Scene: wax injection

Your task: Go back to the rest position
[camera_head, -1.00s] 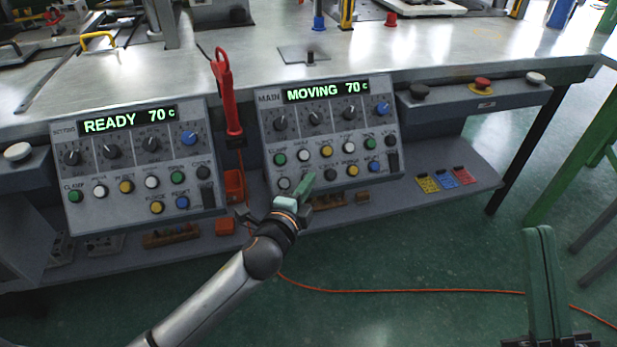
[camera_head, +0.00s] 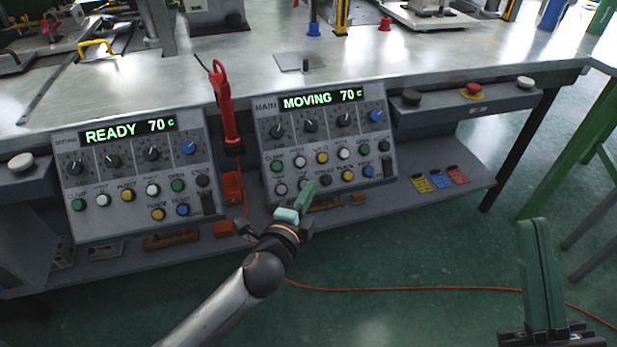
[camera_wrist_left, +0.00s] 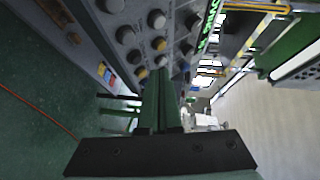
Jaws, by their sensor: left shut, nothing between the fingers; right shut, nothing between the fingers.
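My left gripper (camera_head: 306,196) is shut and empty in the head view, just in front of the lower edge of the main control panel (camera_head: 268,143). Its green fingers (camera_wrist_left: 160,100) are together in the left wrist view, with panel knobs beyond them. The main panel's display reads MOVING 70 c. The second panel (camera_head: 70,190) at the left reads READY 70 c. My right gripper (camera_head: 535,225) stands at the lower right of the head view, green fingers together and empty, away from the bench over the floor.
The metal bench (camera_head: 430,65) carries both panels. A red-handled tool (camera_head: 222,105) hangs between them. A lower shelf (camera_head: 400,205) holds several small cards. A red emergency button (camera_head: 473,90) sits at the bench front. An orange cable (camera_head: 420,289) lies on the open green floor.

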